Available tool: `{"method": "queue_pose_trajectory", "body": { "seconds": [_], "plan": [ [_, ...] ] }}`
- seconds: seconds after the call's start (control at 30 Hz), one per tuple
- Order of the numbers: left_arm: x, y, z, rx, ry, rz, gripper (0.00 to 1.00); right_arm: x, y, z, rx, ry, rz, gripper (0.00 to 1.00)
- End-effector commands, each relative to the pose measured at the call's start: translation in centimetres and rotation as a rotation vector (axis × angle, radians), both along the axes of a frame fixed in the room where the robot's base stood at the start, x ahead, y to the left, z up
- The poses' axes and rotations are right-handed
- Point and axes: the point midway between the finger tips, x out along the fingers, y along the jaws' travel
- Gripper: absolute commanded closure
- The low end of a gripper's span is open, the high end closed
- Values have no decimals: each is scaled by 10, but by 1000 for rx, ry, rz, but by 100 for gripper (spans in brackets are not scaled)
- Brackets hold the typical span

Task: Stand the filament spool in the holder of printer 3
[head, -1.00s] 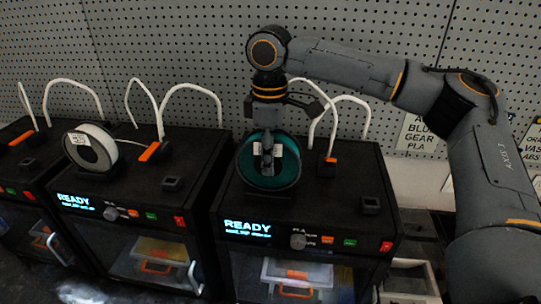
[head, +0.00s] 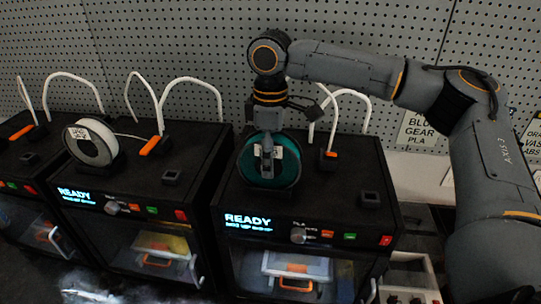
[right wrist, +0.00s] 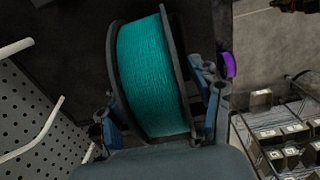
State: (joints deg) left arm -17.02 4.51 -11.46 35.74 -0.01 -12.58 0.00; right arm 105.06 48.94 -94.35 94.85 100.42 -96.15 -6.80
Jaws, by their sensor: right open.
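The teal filament spool (head: 285,165) with dark flanges stands upright on top of the right-hand printer (head: 330,195), at a low dark holder (head: 262,187). Its seating is partly hidden, and I cannot read a printer number. My right gripper (head: 267,152) is at the spool from above. In the right wrist view, the fingers of the right gripper (right wrist: 160,105) are open, one on each side of the spool (right wrist: 152,75). Whether either finger still touches it is unclear. My left gripper is not in view.
The middle printer (head: 190,155) carries a white spool (head: 88,145) upright in its holder. White tubes (head: 192,82) arch above the printers in front of a pegboard wall (head: 200,40). A bin of small parts (head: 408,288) is at the lower right.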

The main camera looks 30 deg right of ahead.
Motion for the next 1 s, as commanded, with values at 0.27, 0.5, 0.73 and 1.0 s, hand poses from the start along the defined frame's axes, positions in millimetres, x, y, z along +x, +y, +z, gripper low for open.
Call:
{"method": "queue_pose_trajectory", "body": {
  "seconds": [0.27, 0.5, 0.73, 1.0],
  "plan": [
    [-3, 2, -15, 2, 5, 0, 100, 1, 1, 40, 2, -5, 1, 36],
    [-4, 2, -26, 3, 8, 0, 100, 1, 1, 91, 2, -3, 2, 36],
    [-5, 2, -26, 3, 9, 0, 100, 1, 1, 119, 0, -1, 2, 36],
    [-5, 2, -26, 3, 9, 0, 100, 0, 0, 123, -1, 1, 2, 36]
  ]
}}
